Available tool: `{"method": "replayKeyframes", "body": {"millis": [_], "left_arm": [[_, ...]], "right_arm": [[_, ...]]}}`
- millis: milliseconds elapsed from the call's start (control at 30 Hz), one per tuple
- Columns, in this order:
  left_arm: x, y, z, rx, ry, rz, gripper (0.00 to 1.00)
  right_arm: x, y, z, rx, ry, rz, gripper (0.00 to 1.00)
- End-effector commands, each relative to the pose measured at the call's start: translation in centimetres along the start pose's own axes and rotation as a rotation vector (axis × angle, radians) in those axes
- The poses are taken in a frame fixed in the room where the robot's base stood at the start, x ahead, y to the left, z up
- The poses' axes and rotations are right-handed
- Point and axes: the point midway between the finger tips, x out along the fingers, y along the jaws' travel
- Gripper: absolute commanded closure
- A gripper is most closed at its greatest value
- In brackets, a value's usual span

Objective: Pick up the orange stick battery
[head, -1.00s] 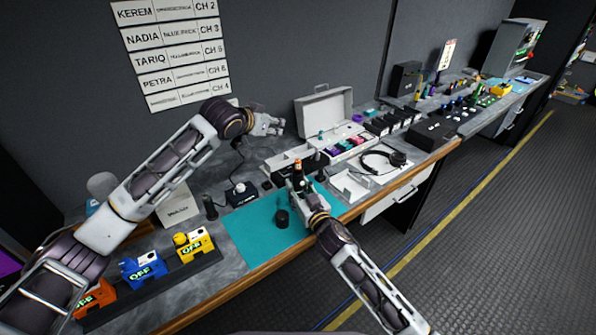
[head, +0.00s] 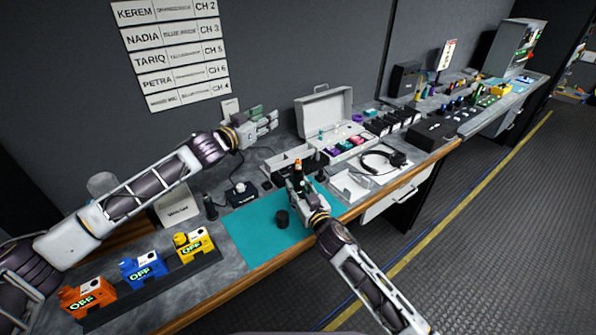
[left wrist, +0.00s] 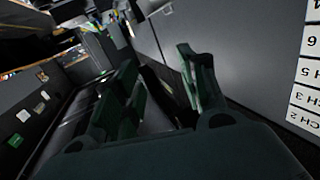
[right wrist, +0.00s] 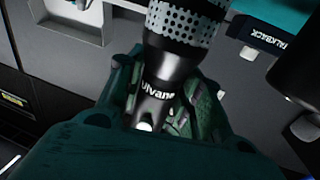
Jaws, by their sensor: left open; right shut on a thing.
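My right gripper (head: 296,186) is shut on a dark handheld microphone (right wrist: 165,75) with a perforated grey end and white lettering, above the teal mat (head: 250,236). In the head view a small orange piece (head: 298,165) shows just above this gripper; I cannot tell whether it is the stick battery or part of the held thing. No orange stick battery shows clearly elsewhere. My left gripper (head: 265,122) is open and empty, raised near the back wall; its spread fingers show in the left wrist view (left wrist: 160,82).
A short black cylinder (head: 282,218) stands on the mat. An open white case (head: 324,114) is at the back, and a headset (head: 384,162) lies to the right. Orange, blue and yellow packs marked OFF (head: 143,268) fill a rack at front left.

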Motion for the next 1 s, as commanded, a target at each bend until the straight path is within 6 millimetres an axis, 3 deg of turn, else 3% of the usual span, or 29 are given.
{"method": "replayKeyframes", "body": {"millis": [567,1000], "left_arm": [[-3.9,2.8,2.4,0.006,0.124,0.258,0.59],[-9.0,5.8,6.2,-0.015,0.111,0.516,0.59]], "right_arm": [[0.0,-0.1,0.2,0.001,-0.002,-0.001,0.99],[0.0,-0.1,0.2,0.001,-0.003,-0.001,0.99]]}}
